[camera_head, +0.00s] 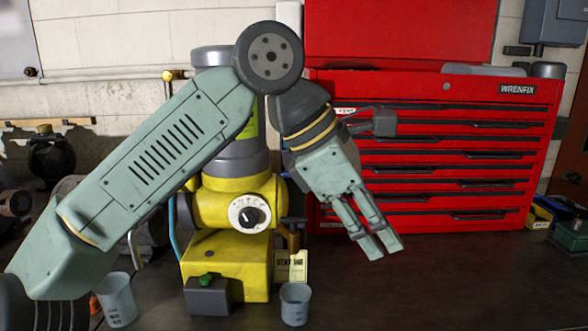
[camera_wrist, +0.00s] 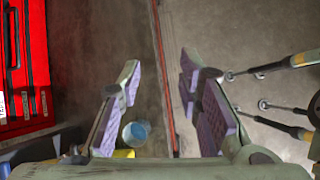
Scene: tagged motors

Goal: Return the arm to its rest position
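My gripper (camera_head: 381,247) hangs above the dark bench top, in front of the red tool chest and to the right of the yellow motor. My arm bends at a raised elbow, and the fingers point down and right. In the wrist view my gripper (camera_wrist: 160,78) shows its two padded fingers apart, with a clear gap and nothing held. The yellow motor (camera_head: 226,262) has a grey cylinder on top, a white dial and a hanging tag (camera_head: 291,266) with partly unreadable lettering. My arm hides part of the motor's upper body.
A red tool chest (camera_head: 420,151) stands at the back right. The wrist view shows screwdriver-like tools (camera_wrist: 280,68) at the right. The bench's right front is clear.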

